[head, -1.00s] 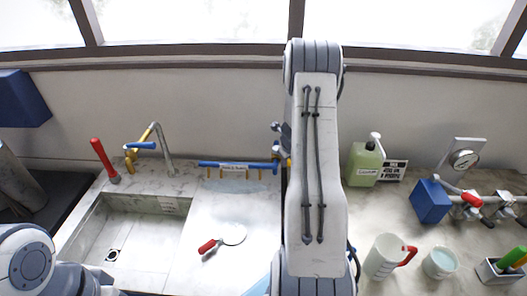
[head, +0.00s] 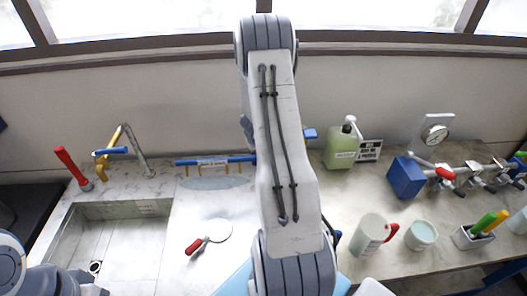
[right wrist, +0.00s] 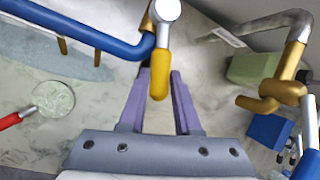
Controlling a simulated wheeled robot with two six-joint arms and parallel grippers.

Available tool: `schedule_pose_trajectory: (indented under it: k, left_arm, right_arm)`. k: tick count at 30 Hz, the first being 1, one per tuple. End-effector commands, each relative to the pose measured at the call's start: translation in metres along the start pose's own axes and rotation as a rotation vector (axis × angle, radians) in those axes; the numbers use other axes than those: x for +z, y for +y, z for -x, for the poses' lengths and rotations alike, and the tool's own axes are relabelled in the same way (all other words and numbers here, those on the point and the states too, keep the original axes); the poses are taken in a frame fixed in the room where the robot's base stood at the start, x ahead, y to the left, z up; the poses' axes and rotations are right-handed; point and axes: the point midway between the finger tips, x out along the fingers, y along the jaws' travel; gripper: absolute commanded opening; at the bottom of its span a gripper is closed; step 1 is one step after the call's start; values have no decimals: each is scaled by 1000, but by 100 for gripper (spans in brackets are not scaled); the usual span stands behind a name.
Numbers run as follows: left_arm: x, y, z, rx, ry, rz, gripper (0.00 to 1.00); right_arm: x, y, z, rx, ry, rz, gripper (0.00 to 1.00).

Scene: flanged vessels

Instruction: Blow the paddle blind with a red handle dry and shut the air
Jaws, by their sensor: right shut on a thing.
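The paddle blind with a red handle lies flat on the counter right of the sink, its pale disc (head: 219,230) and red handle (head: 195,246) in plain view. The disc (right wrist: 53,98) also shows at the left of the right wrist view, with specks on its face. A blue air bar (head: 215,161) with yellow nozzles runs along the back wall over a pale blue patch. My right gripper (right wrist: 162,82) is shut on a yellow lever (right wrist: 160,62) below a silver knob beside the bar's blue pipe (right wrist: 85,32). My arm hides it in the head view. Of my left arm only links show.
A sink (head: 110,240) with a brass tap (head: 104,163) and a red lever (head: 72,165) are left. A green bottle (head: 340,150), white jug (head: 370,236), cup (head: 421,235), blue box (head: 406,178) and pipework stand right. Brass pipework (right wrist: 280,90) is close to my right gripper.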

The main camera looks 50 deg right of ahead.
Motion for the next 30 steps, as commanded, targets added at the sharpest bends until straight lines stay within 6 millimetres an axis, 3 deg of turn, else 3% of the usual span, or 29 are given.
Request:
schedule_pose_trajectory:
  k: [2, 3, 4, 5, 17, 30]
  left_arm:
    - [0, 0, 0, 0, 0, 0, 58]
    - [0, 0, 0, 0, 0, 0, 58]
    - [0, 0, 0, 0, 0, 0, 58]
    - [0, 0, 0, 0, 0, 0, 58]
    - [0, 0, 3, 0, 0, 0, 58]
    - [-2, 2, 29, 0, 0, 2, 58]
  right_arm:
    - [0, -2, 0, -7, -1, -5, 0]
    - [1, -2, 0, -7, -2, -5, 47]
    - [1, -2, 0, -6, -2, -4, 58]
    - [1, -1, 0, -6, -2, -3, 62]
    - [1, -1, 8, -2, -2, 1, 62]
    - [2, 0, 90, -3, -4, 1, 62]
